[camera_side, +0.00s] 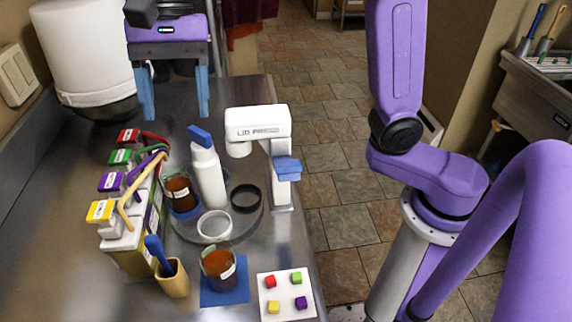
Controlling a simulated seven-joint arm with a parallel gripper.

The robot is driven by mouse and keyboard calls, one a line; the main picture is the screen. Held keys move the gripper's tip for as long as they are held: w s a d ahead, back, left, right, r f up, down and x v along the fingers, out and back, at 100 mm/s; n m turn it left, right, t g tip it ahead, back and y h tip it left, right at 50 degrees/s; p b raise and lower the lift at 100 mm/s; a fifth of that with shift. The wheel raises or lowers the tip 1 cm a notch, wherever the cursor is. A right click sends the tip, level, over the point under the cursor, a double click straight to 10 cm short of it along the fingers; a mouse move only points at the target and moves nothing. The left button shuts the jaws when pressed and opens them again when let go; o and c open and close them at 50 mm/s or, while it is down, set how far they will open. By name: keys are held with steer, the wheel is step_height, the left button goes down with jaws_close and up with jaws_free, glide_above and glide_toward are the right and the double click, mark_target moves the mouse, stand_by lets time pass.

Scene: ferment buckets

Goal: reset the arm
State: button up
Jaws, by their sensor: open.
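My gripper (175,115) hangs at the top left, over the far end of the steel counter. Its two blue fingers are well apart, with nothing visible between them. It is beyond the white lid press (258,123) and the white bottle (210,178) with a blue cap, and to the right of the large white bucket (95,55). My purple arm stands at the right, and the top of the frame cuts off part of it.
A round grey tray (190,235) holds the bottle, a white ring (214,226) and a black ring (245,197). Two brown-filled jars, labelled dispensers (100,212), a wooden cup (173,279) and a coloured-button panel (286,295) crowd the near counter. The far middle counter is clear.

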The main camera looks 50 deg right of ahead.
steer(key=s+d+f+n+g+y, duration=0.1)
steer(key=s+f+n, duration=0.4)
steer(key=s, duration=0.4)
steer(key=s+d+f+n+g+y, duration=0.1)
steer(key=s+f+n, duration=0.1)
steer(key=s+n, duration=0.6)
steer(key=s+d+f+n+t+h, duration=0.1)
steer(key=d+f+n+h, duration=0.1)
steer(key=d, duration=0.8)
steer(key=s+d+f+n+t+h, duration=0.1)
steer(key=d+f+n, duration=0.4)
steer(key=d, duration=0.5)
steer(key=shift+s+d+f+t+h, duration=0.35)
steer(key=shift+f+t+h, duration=0.25)
steer(key=shift+f+t, duration=0.1)
